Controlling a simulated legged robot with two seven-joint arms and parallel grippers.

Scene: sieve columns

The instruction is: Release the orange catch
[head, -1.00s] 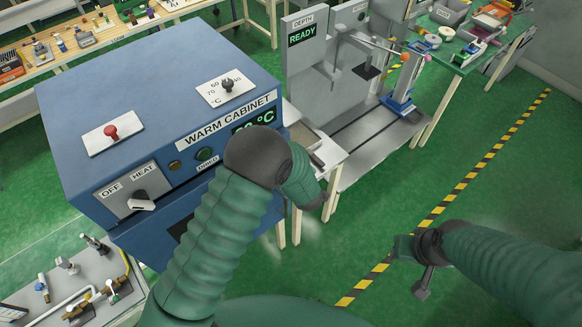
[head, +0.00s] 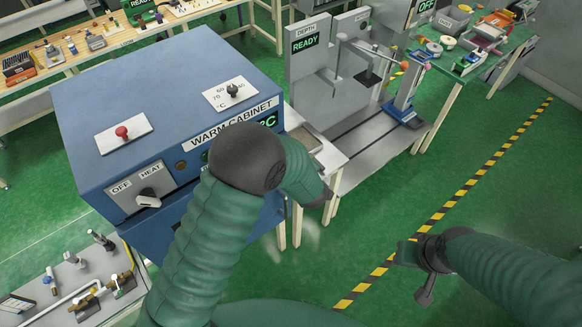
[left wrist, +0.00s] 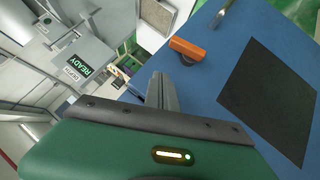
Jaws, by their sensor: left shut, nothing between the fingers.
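The orange catch (left wrist: 187,49) is a short orange bar with a dark round part at its lower end, on the blue face of the warm cabinet (left wrist: 215,75) in the left wrist view. My left gripper (left wrist: 162,88) is shut and empty, a little short of the catch in that view; I cannot tell whether it touches. In the head view the warm cabinet (head: 160,90) stands at left, and my left arm hides part of its front, including the catch. My right gripper (head: 412,272) is open and empty over the floor.
A dark window panel (left wrist: 268,100) and a metal handle (left wrist: 222,13) are on the same cabinet face. A depth station (head: 330,60) with a READY sign stands right of the cabinet. A valve panel (head: 75,285) is at lower left. The green floor at right is clear.

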